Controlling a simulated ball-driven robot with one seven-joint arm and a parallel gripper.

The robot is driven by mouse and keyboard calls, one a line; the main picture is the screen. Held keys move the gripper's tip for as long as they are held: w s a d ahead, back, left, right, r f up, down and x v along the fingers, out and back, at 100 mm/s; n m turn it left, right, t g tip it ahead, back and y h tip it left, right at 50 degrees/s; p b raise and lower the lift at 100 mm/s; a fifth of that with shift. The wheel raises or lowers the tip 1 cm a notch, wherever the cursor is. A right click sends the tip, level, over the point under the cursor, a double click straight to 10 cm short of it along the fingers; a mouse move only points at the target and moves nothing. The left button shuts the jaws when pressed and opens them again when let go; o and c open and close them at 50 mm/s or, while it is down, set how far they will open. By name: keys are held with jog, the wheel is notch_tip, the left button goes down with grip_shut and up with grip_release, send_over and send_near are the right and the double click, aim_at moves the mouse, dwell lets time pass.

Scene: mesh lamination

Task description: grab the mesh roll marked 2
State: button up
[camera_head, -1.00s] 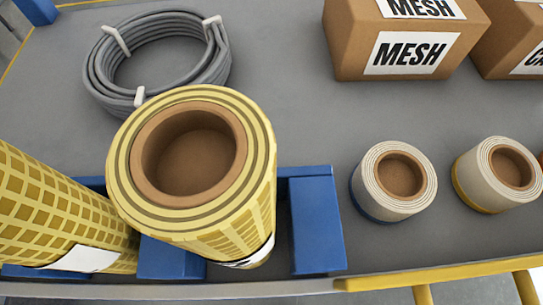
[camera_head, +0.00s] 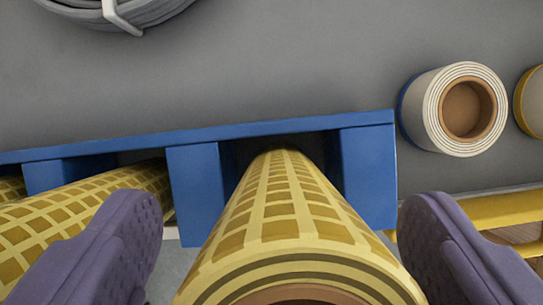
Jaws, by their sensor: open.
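A yellow mesh roll (camera_head: 290,210) with a grid pattern stands in a slot of the blue rack (camera_head: 215,140), its brown-cored end toward the camera at the bottom of the picture. My gripper (camera_head: 285,225) is open, with one purple finger on each side of this roll and a visible gap to each. A second yellow mesh roll (camera_head: 90,215) lies to the left, partly behind the left finger. No number shows on either roll now, so I cannot tell which is marked 2.
A white tape roll (camera_head: 462,108) sits on the grey surface right of the rack, with another at the right edge. A grey cable coil (camera_head: 130,12) is at top left. A yellow rail (camera_head: 500,212) runs at lower right.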

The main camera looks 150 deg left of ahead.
jog(key=shift+d+f, duration=0.1)
jog(key=shift+f, duration=0.3)
jog(key=shift+s, duration=0.25)
jog(key=shift+w, duration=0.2)
jog(key=c, duration=0.8)
jog(key=shift+s, duration=0.1)
jog(key=c, duration=0.7)
jog(key=shift+c, duration=0.2)
